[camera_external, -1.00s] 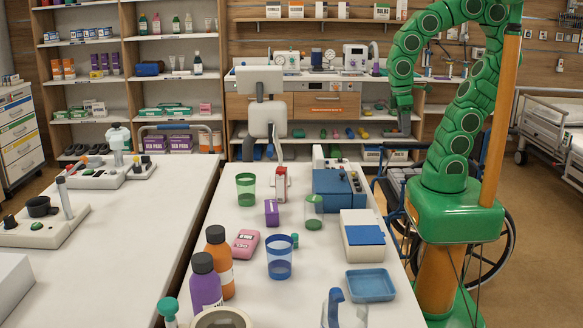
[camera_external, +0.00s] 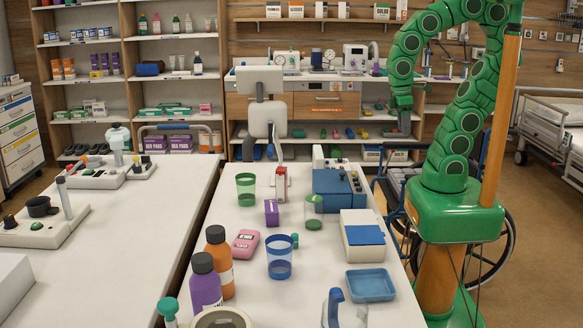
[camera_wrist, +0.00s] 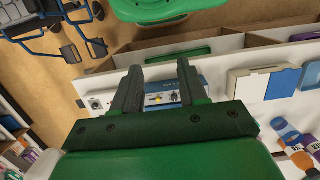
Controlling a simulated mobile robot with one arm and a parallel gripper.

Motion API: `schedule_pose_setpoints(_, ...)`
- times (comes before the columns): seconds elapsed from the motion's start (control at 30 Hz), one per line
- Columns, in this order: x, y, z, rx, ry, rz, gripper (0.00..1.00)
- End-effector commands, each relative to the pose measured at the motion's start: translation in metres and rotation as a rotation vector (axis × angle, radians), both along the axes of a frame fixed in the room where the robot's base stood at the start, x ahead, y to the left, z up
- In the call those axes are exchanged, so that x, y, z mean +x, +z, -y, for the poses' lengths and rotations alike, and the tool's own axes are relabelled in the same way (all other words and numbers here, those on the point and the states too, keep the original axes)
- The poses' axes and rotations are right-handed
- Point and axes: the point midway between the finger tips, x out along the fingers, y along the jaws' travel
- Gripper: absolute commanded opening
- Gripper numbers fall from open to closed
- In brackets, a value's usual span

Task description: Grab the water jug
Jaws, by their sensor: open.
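A clear jug with a blue handle (camera_external: 335,308), which looks like the water jug, stands at the near end of the middle table in the external view. The bottom edge of the picture cuts it off, so its lower part is hidden. My gripper (camera_external: 404,122) hangs from the green arm beyond the table's far right side, well away from the jug. In the wrist view my gripper (camera_wrist: 158,78) has its two dark fingers apart, with nothing held between them. I cannot make out the jug in the wrist view.
On the middle table (camera_external: 318,308) stand an orange bottle (camera_external: 218,262), a purple bottle (camera_external: 204,284), a blue cup (camera_external: 280,258), a blue tray (camera_external: 370,285) and a white box with a blue panel (camera_external: 362,236). A wheelchair (camera_external: 492,248) stands behind my base.

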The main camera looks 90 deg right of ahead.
Motion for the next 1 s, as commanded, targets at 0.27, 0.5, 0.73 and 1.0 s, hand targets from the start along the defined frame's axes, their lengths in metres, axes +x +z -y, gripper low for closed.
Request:
schedule_pose_setpoints(0.27,0.000,0.000,0.000,0.000,0.000,0.000,0.52)
schedule_pose_setpoints(0.5,0.000,0.000,0.000,0.000,0.000,0.000,0.77)
schedule_pose_setpoints(0.73,0.002,0.001,0.000,0.001,0.006,0.000,0.77)
schedule_pose_setpoints(1.0,0.044,0.018,-0.012,0.018,0.183,0.008,0.77)
